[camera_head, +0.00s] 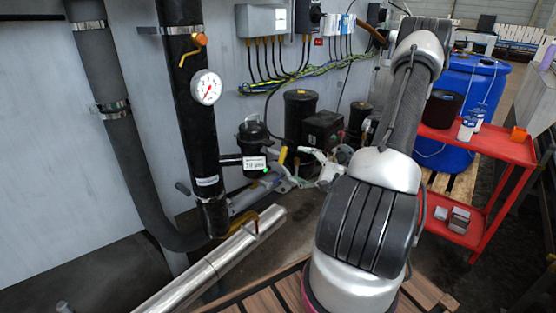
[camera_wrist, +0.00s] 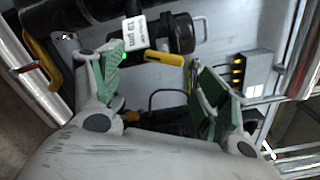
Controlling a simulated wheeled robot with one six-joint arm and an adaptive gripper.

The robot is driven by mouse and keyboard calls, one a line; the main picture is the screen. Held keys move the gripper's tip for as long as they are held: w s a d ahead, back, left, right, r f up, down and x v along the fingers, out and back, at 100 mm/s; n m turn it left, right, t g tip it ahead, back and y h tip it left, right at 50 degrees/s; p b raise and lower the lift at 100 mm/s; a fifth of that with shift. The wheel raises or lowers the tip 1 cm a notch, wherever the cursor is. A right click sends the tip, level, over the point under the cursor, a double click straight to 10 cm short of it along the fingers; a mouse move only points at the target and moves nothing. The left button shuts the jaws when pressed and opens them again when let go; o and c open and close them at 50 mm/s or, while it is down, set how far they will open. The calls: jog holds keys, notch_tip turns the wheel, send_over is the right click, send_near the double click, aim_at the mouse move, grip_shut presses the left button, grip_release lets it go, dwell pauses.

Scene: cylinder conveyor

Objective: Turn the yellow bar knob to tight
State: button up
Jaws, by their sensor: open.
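The yellow bar knob (camera_wrist: 164,58) shows in the wrist view between and just beyond my fingertips, lying nearly crosswise. It sits beside a black filter housing with a white label (camera_wrist: 135,32). In the head view the yellow bar (camera_head: 283,155) is small and partly hidden near my fingers. My gripper (camera_wrist: 154,66) is open, with green pads on both fingers and nothing held. The left fingertip is near the knob's left end, the right fingertip beyond its right end. Contact cannot be told. In the head view my gripper (camera_head: 292,166) is at the pipework.
A black pipe carries a pressure gauge (camera_head: 207,87) and an orange knob (camera_head: 200,40). Another yellow handle (camera_wrist: 38,60) lies left of my fingers. A silver pipe (camera_head: 215,262) runs below. A red cart (camera_head: 480,145) and blue barrels (camera_head: 475,80) stand right.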

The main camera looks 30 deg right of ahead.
aim_at(283, 155)
jog(key=shift+n, duration=0.5)
jog(key=x, duration=0.8)
jog(key=shift+d+r, duration=0.1)
jog(key=shift+r, duration=0.2)
jog(key=c, duration=1)
